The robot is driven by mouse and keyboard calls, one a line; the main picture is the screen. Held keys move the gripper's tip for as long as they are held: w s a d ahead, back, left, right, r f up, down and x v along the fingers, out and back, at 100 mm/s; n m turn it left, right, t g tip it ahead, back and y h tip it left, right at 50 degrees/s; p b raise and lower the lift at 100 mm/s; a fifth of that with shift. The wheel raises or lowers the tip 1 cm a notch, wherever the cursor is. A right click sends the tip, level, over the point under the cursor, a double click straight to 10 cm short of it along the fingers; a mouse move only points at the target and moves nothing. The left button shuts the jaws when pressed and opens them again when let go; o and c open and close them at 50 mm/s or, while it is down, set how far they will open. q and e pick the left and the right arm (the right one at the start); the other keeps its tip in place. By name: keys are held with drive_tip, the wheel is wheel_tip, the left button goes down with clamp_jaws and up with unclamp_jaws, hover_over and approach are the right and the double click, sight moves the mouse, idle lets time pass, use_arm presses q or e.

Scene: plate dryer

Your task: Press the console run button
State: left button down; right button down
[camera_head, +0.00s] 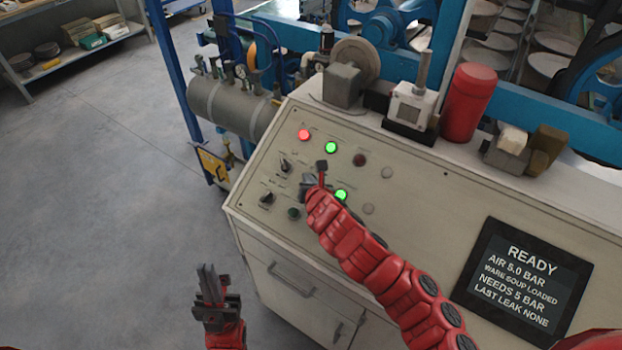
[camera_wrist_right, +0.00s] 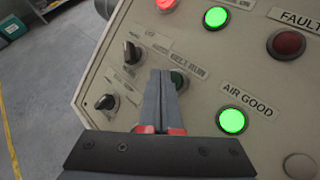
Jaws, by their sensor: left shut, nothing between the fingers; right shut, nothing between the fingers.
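The console (camera_head: 420,200) has a sloped beige panel. My right gripper (camera_wrist_right: 161,73) is shut and empty. Its tips overlap the left side of this button in the wrist view; I cannot tell whether they touch. In the head view my right gripper (camera_head: 310,187) is over the panel's left part. My left gripper (camera_head: 207,272) is shut and empty, left of the console.
Two dark knobs (camera_head: 267,198) sit left of the button. The green AIR GOOD lamp (camera_wrist_right: 232,120) is lit nearby, as are a red lamp (camera_head: 304,135) and another green lamp (camera_head: 331,147). The screen (camera_head: 525,280) reads READY, AIR 5.0 BAR. A red cylinder (camera_head: 468,103) stands behind the panel.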

drive_tip(key=shift+f, duration=0.1)
idle(0.3)
drive_tip(key=shift+w+d+f, duration=0.1)
drive_tip(key=shift+w+f, duration=0.05)
drive_tip(key=shift+f, duration=0.15)
drive_tip(key=shift+w+d+f+b, duration=0.15)
drive_tip(key=shift+f+b, duration=0.15)
drive_tip(key=shift+f, duration=0.1)
idle(0.9)
drive_tip(key=shift+r, duration=0.1)
drive_tip(key=shift+s+a+r+p, duration=0.15)
drive_tip(key=shift+r+p, duration=0.1)
drive_tip(key=shift+r, duration=0.1)
drive_tip(key=shift+s+a+r+p, duration=0.1)
drive_tip(key=shift+s+r+p, duration=0.05)
drive_tip(key=shift+r+p, duration=0.15)
drive_tip(key=shift+s+a+r+p, duration=0.2)
drive_tip(key=shift+r+p, duration=0.1)
drive_tip(key=shift+r, duration=0.25)
drive_tip(key=r, duration=0.1)
drive_tip(key=s+r+p, duration=0.1)
drive_tip(key=a+r+p, duration=0.1)
drive_tip(key=shift+s+r, duration=0.15)
drive_tip(key=shift+s, duration=0.2)
